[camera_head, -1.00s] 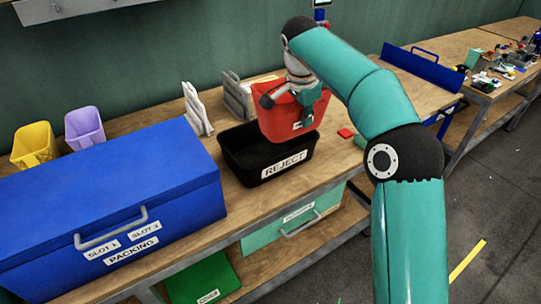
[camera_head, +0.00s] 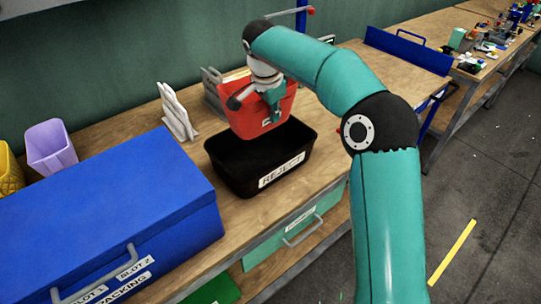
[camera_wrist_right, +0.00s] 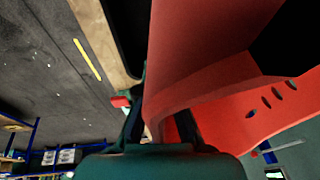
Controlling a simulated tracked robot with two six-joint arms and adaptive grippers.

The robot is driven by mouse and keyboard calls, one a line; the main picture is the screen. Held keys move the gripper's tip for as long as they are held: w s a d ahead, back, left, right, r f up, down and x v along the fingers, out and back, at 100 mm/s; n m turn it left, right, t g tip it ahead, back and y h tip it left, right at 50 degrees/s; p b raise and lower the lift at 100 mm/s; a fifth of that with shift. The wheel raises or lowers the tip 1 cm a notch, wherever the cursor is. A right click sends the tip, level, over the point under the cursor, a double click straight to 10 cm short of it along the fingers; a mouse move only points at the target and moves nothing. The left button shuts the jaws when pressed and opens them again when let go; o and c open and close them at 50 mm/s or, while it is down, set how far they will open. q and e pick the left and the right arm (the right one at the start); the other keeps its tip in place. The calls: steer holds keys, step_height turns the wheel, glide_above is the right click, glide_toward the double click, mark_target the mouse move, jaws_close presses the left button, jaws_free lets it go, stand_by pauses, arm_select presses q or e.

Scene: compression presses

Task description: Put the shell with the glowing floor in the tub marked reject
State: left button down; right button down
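A red shell (camera_head: 262,112) hangs over the rear part of the black reject tub (camera_head: 263,184), with its lower edge about level with the tub's back rim. It looks upright or slightly tilted. My right gripper (camera_head: 272,105) is shut on the shell's near wall. In the right wrist view the red shell (camera_wrist_right: 215,65) fills the right side, with its wall between my fingers (camera_wrist_right: 158,122). The shell's inner floor is hidden, so I cannot see any glow. The tub's visible inside is dark and looks empty. My left gripper is out of view.
A blue packing box (camera_head: 110,215) stands left of the tub. A purple shell (camera_head: 50,147) and a yellow shell (camera_head: 10,170) stand behind it. White upright plates (camera_head: 176,112) stand behind the tub. A teal drawer (camera_head: 295,228) is below the bench top.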

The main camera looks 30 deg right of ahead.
mark_target(269, 130)
step_height(269, 130, down, 15)
steer(key=shift+s+d+r, duration=0.1)
steer(key=shift+d+r, duration=0.05)
stand_by(0.4)
steer(key=c, duration=1.3)
jaws_free()
steer(key=v, duration=1.2)
